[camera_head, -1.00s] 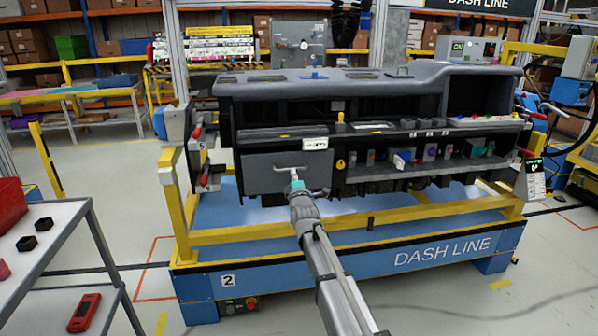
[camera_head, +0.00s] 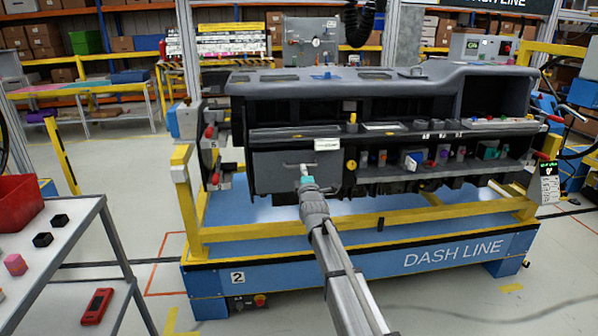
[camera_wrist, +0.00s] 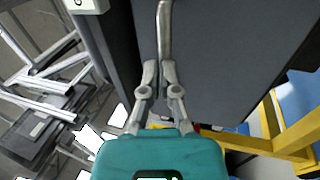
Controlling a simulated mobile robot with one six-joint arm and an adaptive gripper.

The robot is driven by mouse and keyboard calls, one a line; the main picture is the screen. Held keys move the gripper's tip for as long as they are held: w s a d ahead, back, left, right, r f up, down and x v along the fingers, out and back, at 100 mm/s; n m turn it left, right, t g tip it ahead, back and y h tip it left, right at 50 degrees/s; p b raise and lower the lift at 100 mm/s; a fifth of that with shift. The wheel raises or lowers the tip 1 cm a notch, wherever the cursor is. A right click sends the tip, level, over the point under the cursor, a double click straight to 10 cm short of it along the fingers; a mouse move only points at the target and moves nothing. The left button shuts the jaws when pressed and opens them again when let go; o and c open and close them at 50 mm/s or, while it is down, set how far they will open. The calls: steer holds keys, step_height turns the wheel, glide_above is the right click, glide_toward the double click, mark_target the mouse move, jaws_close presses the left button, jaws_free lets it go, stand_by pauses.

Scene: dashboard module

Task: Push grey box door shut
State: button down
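The grey box door (camera_head: 272,174) is a flat grey panel at the lower left of the dashboard module. A pale metal bar handle (camera_head: 298,165) is on its front. My gripper (camera_head: 304,178) is at the handle. In the wrist view the door (camera_wrist: 235,45) fills the upper middle, with a dark strip along its left edge. The handle (camera_wrist: 165,25) runs down between the fingertips of my gripper (camera_wrist: 160,72), which look closed around its end. I cannot tell from these views how far the door stands from its frame.
The dashboard module (camera_head: 400,88) stands on a blue and yellow stand (camera_head: 450,252). A shelf with several small coloured parts is right of the door. A grey cart (camera_head: 75,232) with a red bin (camera_head: 18,203) stands at the left. Floor is clear between cart and stand.

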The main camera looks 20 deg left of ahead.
steer(key=shift+a, duration=0.1)
steer(key=r+b+v, duration=0.1)
steer(key=b+v, duration=0.2)
steer(key=v, duration=1.1)
steer(key=shift+s, duration=0.15)
